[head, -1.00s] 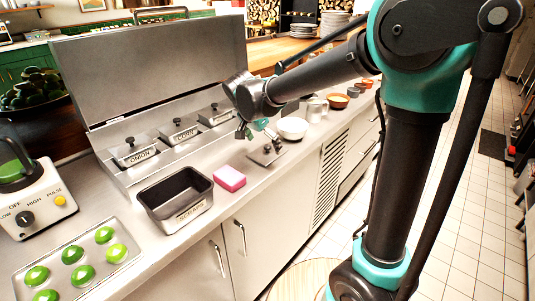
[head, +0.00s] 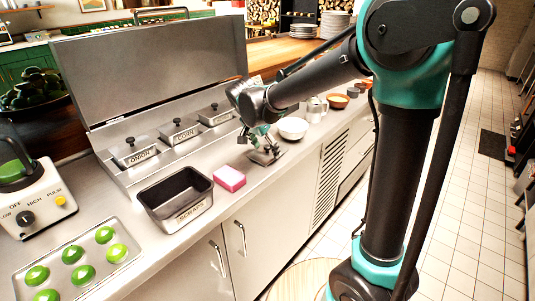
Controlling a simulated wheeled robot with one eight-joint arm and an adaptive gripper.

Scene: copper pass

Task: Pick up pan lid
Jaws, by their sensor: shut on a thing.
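A small grey metal pan lid (head: 264,160) lies at the counter's front edge, between the pink sponge and the white bowl. My gripper (head: 263,148) reaches down over it from above and is shut on it, at its dark handle. The fingers hide most of the handle. The lid looks at or very near counter height; I cannot tell whether it is clear of the surface. Similar lids with black knobs sit on the pans behind, labelled onion (head: 134,151) and corn (head: 180,130), with another (head: 215,113) to their right.

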